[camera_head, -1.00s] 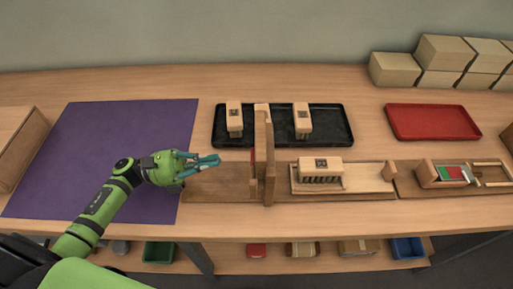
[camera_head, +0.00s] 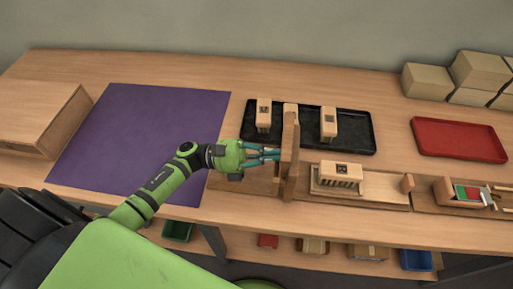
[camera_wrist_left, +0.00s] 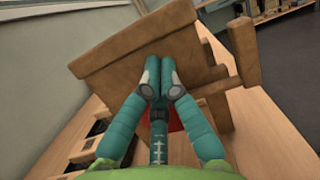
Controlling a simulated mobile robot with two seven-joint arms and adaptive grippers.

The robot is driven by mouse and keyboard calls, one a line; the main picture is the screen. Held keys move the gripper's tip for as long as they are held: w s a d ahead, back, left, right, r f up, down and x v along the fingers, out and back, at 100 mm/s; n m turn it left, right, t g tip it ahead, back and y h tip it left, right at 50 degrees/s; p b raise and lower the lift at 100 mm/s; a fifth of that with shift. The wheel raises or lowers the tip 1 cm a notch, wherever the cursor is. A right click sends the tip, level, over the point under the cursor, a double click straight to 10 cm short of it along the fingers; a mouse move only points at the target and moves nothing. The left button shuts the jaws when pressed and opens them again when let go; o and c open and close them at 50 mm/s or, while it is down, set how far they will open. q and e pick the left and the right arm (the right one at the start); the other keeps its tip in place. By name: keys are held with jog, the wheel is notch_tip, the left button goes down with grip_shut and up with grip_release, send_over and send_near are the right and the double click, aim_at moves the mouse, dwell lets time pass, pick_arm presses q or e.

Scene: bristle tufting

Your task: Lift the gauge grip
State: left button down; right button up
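A wooden fixture with a tall upright board (camera_head: 290,160) stands at the middle of the bench. A small red part (camera_wrist_left: 176,121) shows on it in the left wrist view, mostly behind my fingers; I cannot tell if this is the gauge grip. My left gripper (camera_head: 276,153) reaches in from the left, its teal fingers at the left face of the board. In the left wrist view the fingertips (camera_wrist_left: 158,68) lie close together in front of the wood. Whether anything is between them is hidden. My right gripper is out of view.
A black tray (camera_head: 365,150) with two wooden brush blocks lies behind. A brush block (camera_head: 341,171) sits on a wooden board to the right. A red tray (camera_head: 460,138) and stacked boxes (camera_head: 427,82) are farther right. A purple mat (camera_head: 120,150) is clear.

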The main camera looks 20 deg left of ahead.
pick_arm(q)
jog(key=shift+w+d+r, duration=0.1)
jog(key=shift+d+r, duration=0.05)
jog(key=shift+d, duration=0.3)
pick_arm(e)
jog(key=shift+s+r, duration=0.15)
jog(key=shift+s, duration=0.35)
